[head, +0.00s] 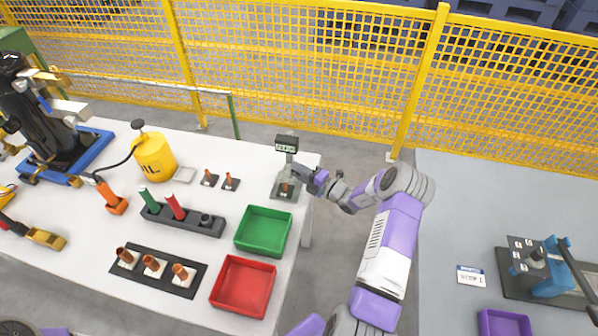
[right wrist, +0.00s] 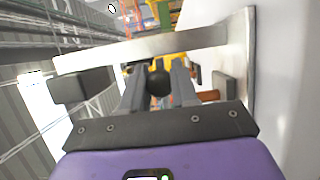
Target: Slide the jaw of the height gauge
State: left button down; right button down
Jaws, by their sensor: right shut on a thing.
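The height gauge (head: 287,160) stands upright at the back right corner of the white table, with a lit display (head: 286,144) on top. A copper-coloured bushing (head: 284,188) is on its base. My right gripper (head: 304,173) reaches in from the right at the gauge. In the right wrist view, my gripper's fingers (right wrist: 160,88) are shut on a dark round knob (right wrist: 159,79) in front of the gauge's metal column (right wrist: 140,50). The jaw is largely hidden behind the fingers, and its exact height is unclear. My left gripper is not seen.
A green tray (head: 263,231) and a red tray (head: 243,286) stand at the table's right edge. Two small bushings on dark plates (head: 229,183) lie left of the gauge. A yellow fence (head: 310,60) runs behind. A grey table (head: 450,240) stands right, across a gap.

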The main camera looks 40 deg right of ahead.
notch_tip(320, 180, up, 3)
jog(key=shift+f+p, duration=0.2)
jog(key=shift+p, duration=0.75)
jog(key=shift+w, duration=0.1)
jog(key=c, duration=0.9)
grip_release()
jog(key=shift+s+d, duration=0.1)
jog(key=shift+s, duration=0.1)
jog(key=p+v, duration=0.1)
jog(key=v, duration=0.6)
jog(key=shift+s, duration=0.15)
